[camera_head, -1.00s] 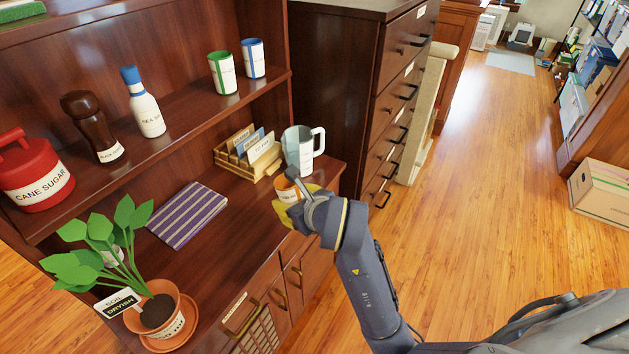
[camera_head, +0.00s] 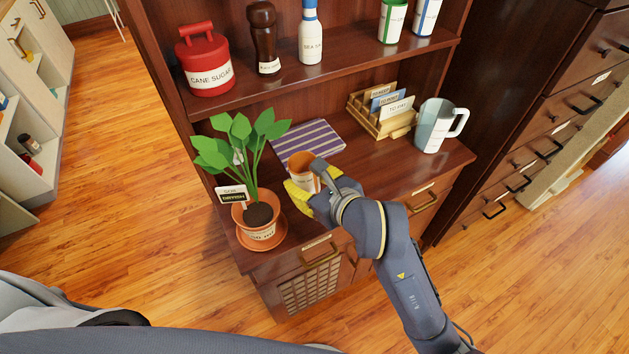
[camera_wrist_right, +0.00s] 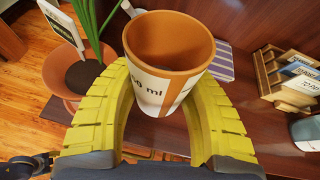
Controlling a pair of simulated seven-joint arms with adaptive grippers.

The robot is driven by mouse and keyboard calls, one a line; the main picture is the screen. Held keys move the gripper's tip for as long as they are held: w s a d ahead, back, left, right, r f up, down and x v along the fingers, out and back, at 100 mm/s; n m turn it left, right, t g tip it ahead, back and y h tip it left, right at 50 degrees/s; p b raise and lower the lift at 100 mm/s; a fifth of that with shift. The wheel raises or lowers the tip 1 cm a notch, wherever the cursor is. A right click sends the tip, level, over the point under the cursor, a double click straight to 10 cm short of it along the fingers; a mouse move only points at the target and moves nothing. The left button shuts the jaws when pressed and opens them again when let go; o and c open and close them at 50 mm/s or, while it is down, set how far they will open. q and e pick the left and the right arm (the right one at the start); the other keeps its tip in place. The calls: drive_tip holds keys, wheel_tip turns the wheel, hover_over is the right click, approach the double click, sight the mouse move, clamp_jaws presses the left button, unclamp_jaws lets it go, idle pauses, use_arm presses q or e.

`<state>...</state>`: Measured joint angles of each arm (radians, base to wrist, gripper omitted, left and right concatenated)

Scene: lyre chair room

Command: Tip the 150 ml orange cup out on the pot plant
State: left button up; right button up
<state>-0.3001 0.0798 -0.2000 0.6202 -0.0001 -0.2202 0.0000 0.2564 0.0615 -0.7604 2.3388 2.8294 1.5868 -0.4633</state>
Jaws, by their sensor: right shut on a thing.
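The orange cup (camera_head: 302,167) has a white label and is held upright by my right gripper (camera_head: 318,188), just above or at the cabinet top; I cannot tell if it touches. In the right wrist view the cup (camera_wrist_right: 168,62) sits between the yellow fingers (camera_wrist_right: 165,110), with "ml" readable on its label. The pot plant (camera_head: 258,215) stands in a terracotta pot on a saucer at the counter's left end, left of the cup and close to it. Its pot (camera_wrist_right: 62,82) shows at the left of the wrist view. A sign reading "SOIL DRYISH" (camera_head: 232,194) sticks in the pot. My left gripper is out of view.
A striped purple mat (camera_head: 307,143) lies behind the cup. A wooden card rack (camera_head: 385,120) and a grey-white jug (camera_head: 435,128) stand to the right. The shelf above holds a red cane sugar tin (camera_head: 205,68) and several other containers.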

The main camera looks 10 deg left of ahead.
idle(0.4)
drive_tip(key=shift+s+a+r+n+t+h, duration=0.2)
drive_tip(key=shift+a+n+h, duration=0.1)
drive_tip(key=shift+n+h, duration=0.2)
drive_tip(key=shift+s+a+r+n+t+h, duration=0.1)
drive_tip(key=shift+a+r+n+t+h, duration=0.1)
drive_tip(key=shift+a+n+h, duration=0.3)
drive_tip(key=n+h, duration=0.1)
drive_tip(key=n+t+h, duration=0.1)
drive_tip(key=n, duration=0.1)
drive_tip(key=shift+s+a+t+h, duration=0.3)
drive_tip(key=shift+h, duration=0.1)
drive_tip(key=shift+d+f+n+t+h, duration=0.1)
drive_tip(key=shift+f+n+t+h, duration=0.25)
drive_tip(key=shift+n, duration=0.55)
drive_tip(key=shift+f+n+t+h, duration=0.3)
drive_tip(key=shift+f+t+h, duration=0.05)
drive_tip(key=shift+f, duration=0.2)
drive_tip(key=shift+f+n+t+h, duration=0.3)
drive_tip(key=shift+f+n, duration=0.2)
drive_tip(key=shift+f, duration=0.05)
drive_tip(key=shift+r, duration=0.1)
drive_tip(key=shift+r+n+t+h, duration=0.3)
drive_tip(key=shift+r+n, duration=0.1)
drive_tip(key=shift+n, duration=0.1)
